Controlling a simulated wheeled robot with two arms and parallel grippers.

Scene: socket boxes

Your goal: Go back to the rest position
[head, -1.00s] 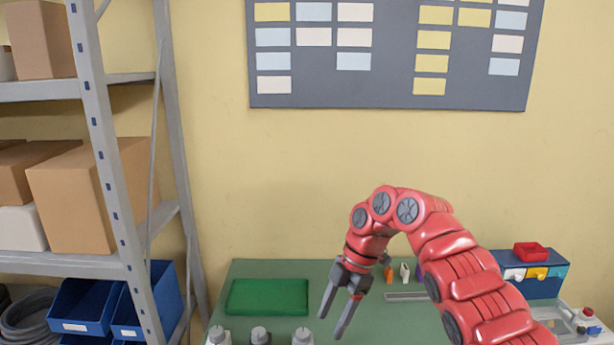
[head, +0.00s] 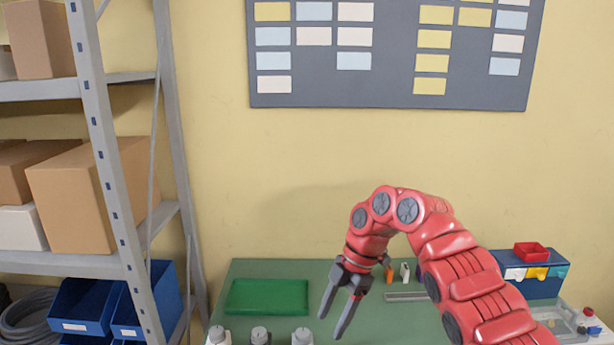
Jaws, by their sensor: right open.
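My right gripper (head: 335,316) is in the head view, on the red right arm that comes in from the lower right. It points down and left above the green table (head: 395,325). Its two dark fingers are apart with nothing between them. It hangs to the right of several grey-white round-topped items at the table's near edge. My left gripper and arm are not in the picture.
A blue drawer box (head: 540,285) with a red tray (head: 532,252) on top stands at the right. A grey shelf rack (head: 60,265) with cartons and blue bins stands at the left.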

